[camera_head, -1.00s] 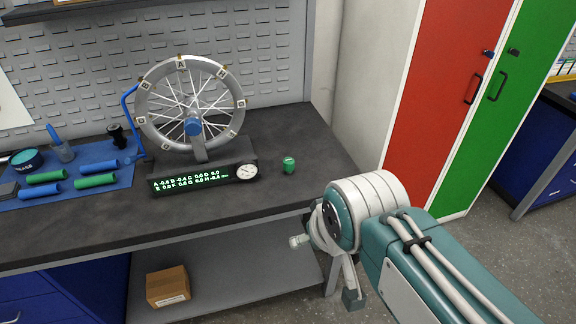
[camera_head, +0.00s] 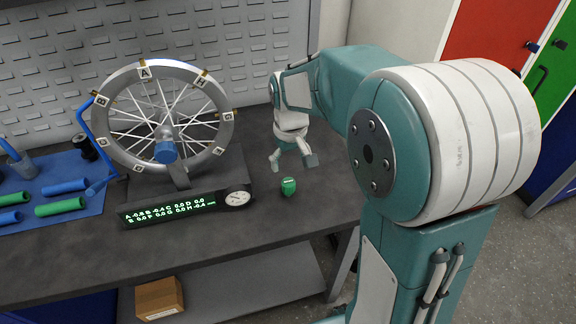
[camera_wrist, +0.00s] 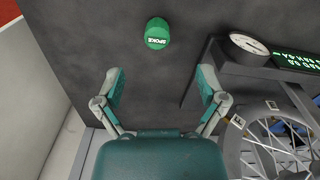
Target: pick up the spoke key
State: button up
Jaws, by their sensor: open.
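The spoke key is a small green piece (camera_head: 288,186) on the dark bench top, right of the wheel stand. In the wrist view the green spoke key (camera_wrist: 158,34) shows the word "SPOKE" and lies beyond the fingertips, near the top of the picture. My gripper (camera_head: 291,163) hangs pointing down above the bench, a little behind the spoke key in the head view. In the wrist view my gripper (camera_wrist: 160,88) has its two fingers spread apart with nothing between them.
A spoked wheel (camera_head: 164,117) stands on a truing stand with a lit display (camera_head: 168,208) and a round dial (camera_head: 238,198), left of the key. Blue and green grips (camera_head: 60,207) lie on a blue mat farther left. Bare bench surrounds the key.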

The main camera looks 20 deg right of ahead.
aim_at(289, 181)
jog(key=shift+w+d+f, duration=0.3)
jog(key=shift+w+f, duration=0.15)
jog(key=shift+w, duration=0.2)
jog(key=shift+w+d+f, duration=0.15)
jog(key=shift+f, duration=0.1)
jog(key=f, duration=0.2)
jog(key=a+f, duration=0.1)
jog(key=f, duration=0.2)
jog(key=shift+f, duration=0.15)
jog(key=f, duration=0.4)
jog(key=shift+d+f, duration=0.25)
jog(key=shift+f, duration=0.3)
jog(key=shift+a, duration=0.2)
jog(key=shift+c, duration=0.7)
jog(key=shift+d, duration=0.1)
jog(key=c, duration=1.1)
